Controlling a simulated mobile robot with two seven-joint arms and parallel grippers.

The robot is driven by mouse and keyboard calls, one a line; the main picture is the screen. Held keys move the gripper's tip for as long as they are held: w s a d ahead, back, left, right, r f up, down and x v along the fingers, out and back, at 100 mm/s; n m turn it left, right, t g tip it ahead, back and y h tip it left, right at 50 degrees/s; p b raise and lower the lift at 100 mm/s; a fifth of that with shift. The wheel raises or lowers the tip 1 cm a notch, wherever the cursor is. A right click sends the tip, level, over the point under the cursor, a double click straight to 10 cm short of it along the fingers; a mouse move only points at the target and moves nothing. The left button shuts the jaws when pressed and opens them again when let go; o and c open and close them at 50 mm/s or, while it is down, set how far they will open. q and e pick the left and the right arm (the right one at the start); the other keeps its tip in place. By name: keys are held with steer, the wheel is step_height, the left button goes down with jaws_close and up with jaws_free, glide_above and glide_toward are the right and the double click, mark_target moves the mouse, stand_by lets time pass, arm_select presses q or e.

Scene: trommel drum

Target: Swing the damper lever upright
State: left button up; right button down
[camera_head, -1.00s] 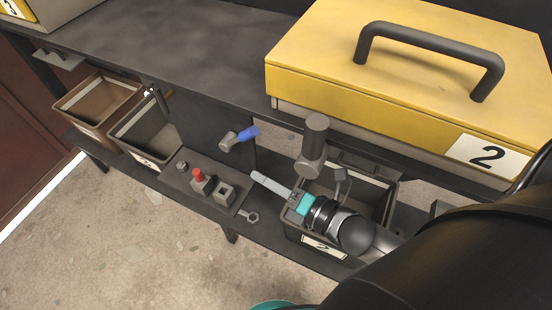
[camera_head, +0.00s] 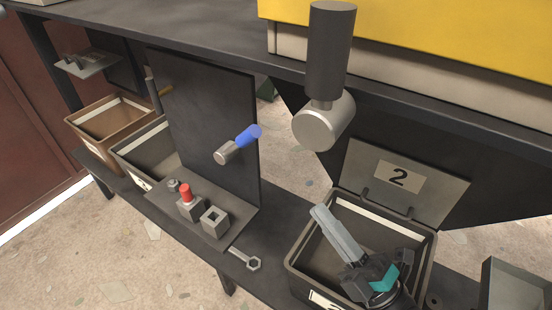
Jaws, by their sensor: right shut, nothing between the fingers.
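The lever I take for the damper lever (camera_head: 247,137) has a blue grip on a grey round hub (camera_head: 222,156). It stands out from a dark upright panel (camera_head: 205,110), and its grip slants up to the right, not upright. My right gripper (camera_head: 322,212) is shut and empty. It shows over the open bin marked 2, to the right of and below the lever in the picture, well apart from it. Its fingers point up and left. My left gripper is not in view.
A large dark handle on a grey hub (camera_head: 323,120) hangs at upper middle. The bin's rim (camera_head: 290,265) and raised number 2 plate (camera_head: 440,190) surround my gripper. A red-topped block (camera_head: 190,205), an open square block (camera_head: 214,222) and a wrench (camera_head: 245,259) lie below the lever.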

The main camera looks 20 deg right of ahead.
mark_target(260, 136)
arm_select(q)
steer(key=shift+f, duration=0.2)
arm_select(e)
steer(key=x, duration=1.3)
steer(key=shift+w+a+r, duration=0.1)
steer(key=shift+w+a, duration=0.1)
